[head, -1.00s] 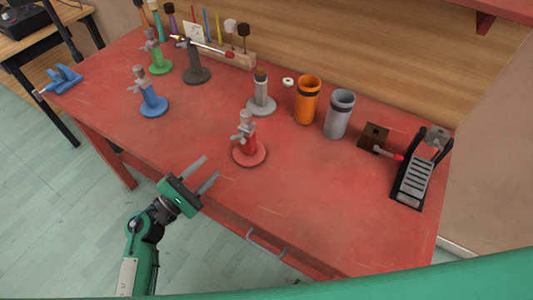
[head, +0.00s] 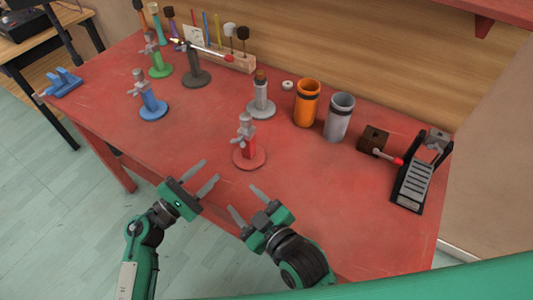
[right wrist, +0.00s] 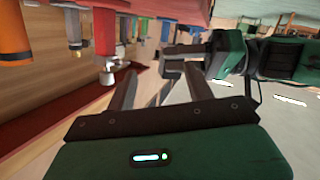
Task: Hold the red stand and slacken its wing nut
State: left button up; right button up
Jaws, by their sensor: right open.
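The red stand (head: 246,154) stands upright on a round base near the front middle of the red table. Its grey wing nut (head: 239,144) sits on the side of the upper post. In the right wrist view the red stand (right wrist: 104,32) appears upside down at the upper left. My left gripper (head: 210,172) is open and empty at the front edge, left of the stand and apart from it. My right gripper (head: 244,199) is open and empty, in front of the stand, lower in the picture. Neither gripper touches the stand.
A blue stand (head: 152,107), green stand (head: 160,68), dark stand (head: 196,72) and light grey stand (head: 261,104) stand behind. An orange cup (head: 306,105), grey cup (head: 338,120), wooden block (head: 372,138) and pedal (head: 413,184) are right. The table (head: 330,210) is clear front right.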

aim_at(243, 117)
jog(key=w+d+r+m+t+h, duration=0.2)
jog(key=w+d+r+m+t, duration=0.3)
jog(key=w, duration=0.4)
jog(key=shift+m+g, duration=0.6)
jog(key=shift+g, duration=0.1)
jog(key=x, duration=0.9)
jog(key=r+x, duration=0.1)
jog(key=x, duration=0.3)
jog(key=shift+w+r, duration=0.1)
jog(key=shift+w, duration=0.1)
grip_shut()
